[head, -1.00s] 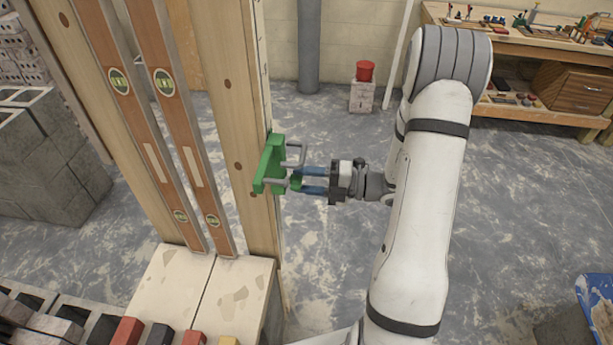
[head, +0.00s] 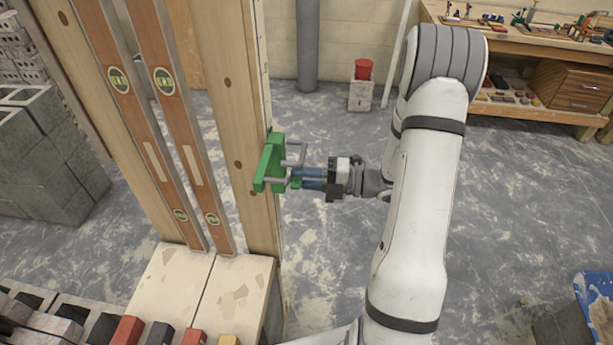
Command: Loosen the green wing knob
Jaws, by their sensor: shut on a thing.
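A green bracket (head: 267,163) with grey bent rods is fixed to the right side of the wooden post (head: 226,110). The green wing knob (head: 296,183) shows as a small green patch at the bracket's right side, mostly hidden by my fingers. My gripper (head: 301,178), with blue fingers, reaches it from the right, level with the bracket's lower half. The fingers are shut on the knob. How far the knob is turned cannot be seen.
Two wooden spirit levels (head: 190,150) lean along the post's left side. Concrete blocks (head: 45,150) are stacked at the left. A red tub (head: 363,69) stands on a block behind. A workbench (head: 520,40) is at the back right. The floor between is mostly clear.

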